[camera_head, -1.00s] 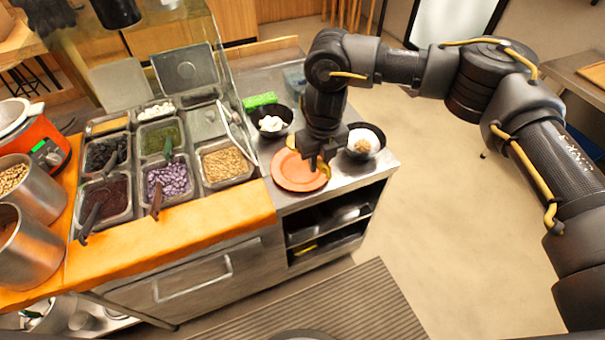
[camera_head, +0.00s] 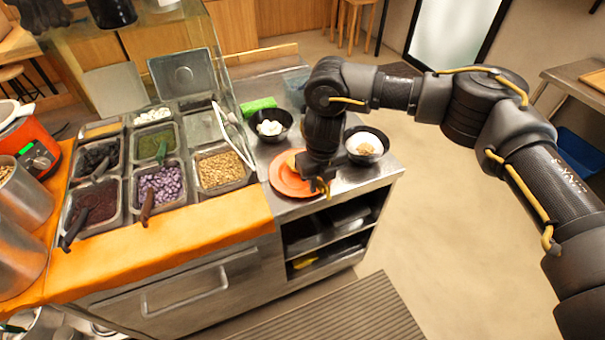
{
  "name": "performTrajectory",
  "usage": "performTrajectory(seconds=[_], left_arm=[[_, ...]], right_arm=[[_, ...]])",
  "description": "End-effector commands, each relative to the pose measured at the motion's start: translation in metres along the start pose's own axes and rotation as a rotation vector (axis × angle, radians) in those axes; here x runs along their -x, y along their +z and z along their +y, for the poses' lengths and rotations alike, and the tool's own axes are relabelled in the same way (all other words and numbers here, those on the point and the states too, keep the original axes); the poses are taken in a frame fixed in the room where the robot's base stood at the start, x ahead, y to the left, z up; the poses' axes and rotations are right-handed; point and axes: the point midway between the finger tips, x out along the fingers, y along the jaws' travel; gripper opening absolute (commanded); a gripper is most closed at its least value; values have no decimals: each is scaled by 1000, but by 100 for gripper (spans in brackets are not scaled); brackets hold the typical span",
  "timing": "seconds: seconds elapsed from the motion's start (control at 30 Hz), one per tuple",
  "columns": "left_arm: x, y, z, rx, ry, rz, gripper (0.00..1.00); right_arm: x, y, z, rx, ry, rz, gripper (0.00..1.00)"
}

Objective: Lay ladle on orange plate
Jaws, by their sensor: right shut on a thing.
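The orange plate (camera_head: 283,184) lies on the steel counter, right of the topping bins. My right gripper (camera_head: 320,187) points down over the plate's right side and covers part of it. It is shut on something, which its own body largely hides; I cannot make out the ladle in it. A small orange piece (camera_head: 293,159) shows beside the gripper at the plate's back edge; I cannot tell whether it belongs to the held thing.
A dark bowl with white pieces (camera_head: 270,127) stands behind the plate, and a dark bowl with white and brown contents (camera_head: 365,147) stands close right of my gripper. A green block (camera_head: 259,104) lies farther back. Topping bins (camera_head: 160,185) with utensil handles fill the left.

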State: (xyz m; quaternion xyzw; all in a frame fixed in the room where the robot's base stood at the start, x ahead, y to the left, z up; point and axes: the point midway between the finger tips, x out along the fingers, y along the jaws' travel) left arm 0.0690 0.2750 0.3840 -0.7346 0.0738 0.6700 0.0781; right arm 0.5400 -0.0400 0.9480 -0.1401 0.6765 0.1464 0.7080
Motion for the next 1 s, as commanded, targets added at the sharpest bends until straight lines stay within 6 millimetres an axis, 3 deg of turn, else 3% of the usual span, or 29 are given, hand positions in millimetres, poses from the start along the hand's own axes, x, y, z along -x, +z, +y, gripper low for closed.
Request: performTrajectory(seconds=[0.03, 0.2, 0.57, 1.0], left_arm=[[0, 0, 0, 0, 0, 0, 52], [0, 0, 0, 0, 0, 0, 52], [-1, 0, 0, 0, 0, 0, 52], [-15, 1, 0, 0, 0, 0, 52]], right_arm=[[0, 0, 0, 0, 0, 0, 25], [0, 0, 0, 0, 0, 0, 47], [6, 1, 0, 1, -1, -2, 47], [84, 0, 0, 0, -2, -3, 47]])
